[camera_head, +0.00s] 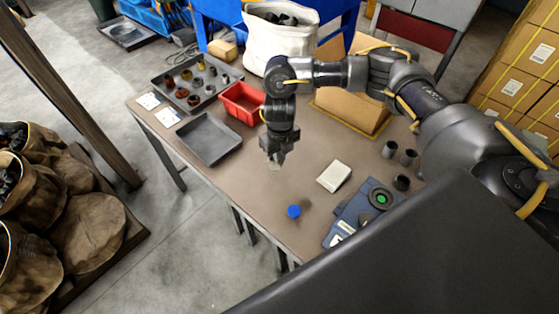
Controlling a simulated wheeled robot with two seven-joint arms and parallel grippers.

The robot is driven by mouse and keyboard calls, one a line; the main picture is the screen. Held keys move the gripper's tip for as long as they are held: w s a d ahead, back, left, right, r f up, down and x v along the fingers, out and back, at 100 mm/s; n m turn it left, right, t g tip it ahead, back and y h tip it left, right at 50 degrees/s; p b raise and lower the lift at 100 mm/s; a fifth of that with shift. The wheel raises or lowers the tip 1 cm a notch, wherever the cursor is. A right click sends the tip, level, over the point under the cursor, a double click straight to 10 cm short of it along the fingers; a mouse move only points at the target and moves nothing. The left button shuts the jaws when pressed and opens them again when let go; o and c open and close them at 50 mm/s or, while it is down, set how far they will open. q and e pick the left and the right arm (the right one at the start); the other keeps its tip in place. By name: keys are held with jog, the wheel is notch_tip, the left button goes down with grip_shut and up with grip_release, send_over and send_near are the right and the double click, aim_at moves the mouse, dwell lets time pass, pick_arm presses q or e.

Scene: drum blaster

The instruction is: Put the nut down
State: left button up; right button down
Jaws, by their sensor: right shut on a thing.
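My right gripper (275,156) points down over the middle of the brown table (245,180). It is shut on a small pale thing at its fingertips, taken to be the nut (274,164); the fingers hide most of it. I cannot tell whether the nut touches the table. An empty grey tray (209,138) lies to the left of the gripper. A red bin (242,103) stands behind the gripper to the left. My left gripper is not in view.
A tray of several small parts (197,82) lies at the back left. A white block (334,176), a blue cap (294,211) and a blue device with a green button (381,198) are to the right. Dark cylinders (389,149) stand farther right. Bare table surrounds the gripper.

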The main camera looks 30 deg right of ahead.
jog(key=shift+w+d+f, duration=0.1)
jog(key=shift+w+f, duration=0.2)
jog(key=shift+f, duration=0.1)
jog(key=shift+w+d+f, duration=0.15)
jog(key=shift+f, duration=1.6)
jog(key=shift+f, duration=0.1)
jog(key=c, duration=1.5)
grip_release()
jog(key=shift+c, duration=0.2)
notch_tip(320, 180, up, 12)
